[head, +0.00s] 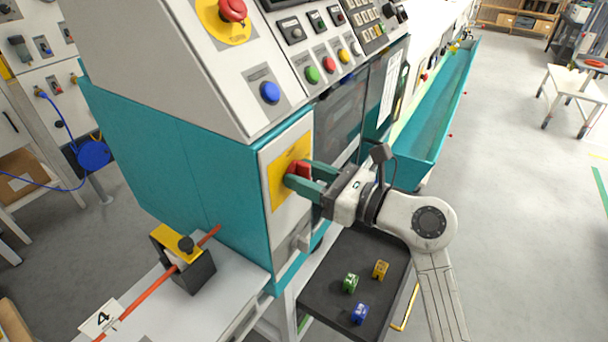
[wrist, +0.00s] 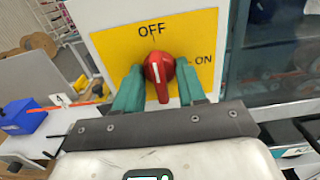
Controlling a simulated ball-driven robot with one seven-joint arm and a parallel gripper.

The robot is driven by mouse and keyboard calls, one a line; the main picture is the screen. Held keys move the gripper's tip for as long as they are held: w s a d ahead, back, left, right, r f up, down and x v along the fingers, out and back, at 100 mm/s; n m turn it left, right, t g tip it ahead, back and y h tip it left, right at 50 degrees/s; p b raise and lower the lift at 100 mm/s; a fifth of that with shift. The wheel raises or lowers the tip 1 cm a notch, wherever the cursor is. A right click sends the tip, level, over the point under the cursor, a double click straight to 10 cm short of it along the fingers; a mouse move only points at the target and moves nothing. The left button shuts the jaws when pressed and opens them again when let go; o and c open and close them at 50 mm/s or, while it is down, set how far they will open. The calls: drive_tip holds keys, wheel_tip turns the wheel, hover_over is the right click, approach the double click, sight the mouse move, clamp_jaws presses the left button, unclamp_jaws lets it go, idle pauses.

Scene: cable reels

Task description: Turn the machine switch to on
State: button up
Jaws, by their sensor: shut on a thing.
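The machine switch is a red rotary knob (head: 301,168) on a yellow plate (head: 276,178) on the machine's white side panel. The word ON is at the plate's right. My gripper (head: 298,173) reaches the knob from the right in the head view. In the wrist view its two green fingers (wrist: 159,70) stand on either side of the knob, shut on it.
A sloped panel above carries a blue button (head: 270,92) and other buttons. A dark tray (head: 372,258) with small coloured blocks lies below my arm. A clamp (head: 184,260) with an orange cable stands on the bench at lower left. Open floor lies to the right.

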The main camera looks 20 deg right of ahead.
drive_tip(key=shift+r+m+p, duration=0.1)
drive_tip(key=shift+m+p, duration=2.5)
drive_tip(key=shift+p, duration=0.6)
drive_tip(key=shift+m, duration=1.3)
drive_tip(key=m, duration=0.3)
drive_tip(key=shift+m, duration=0.4)
drive_tip(key=m, duration=0.5)
drive_tip(key=shift+m, duration=0.4)
drive_tip(key=o, duration=0.8)
drive_tip(key=shift+c, duration=0.2)
drive_tip(key=shift+s+d, duration=0.1)
drive_tip(key=v, duration=0.7)
drive_tip(key=shift+s+d, duration=0.25)
drive_tip(key=shift+s, duration=0.05)
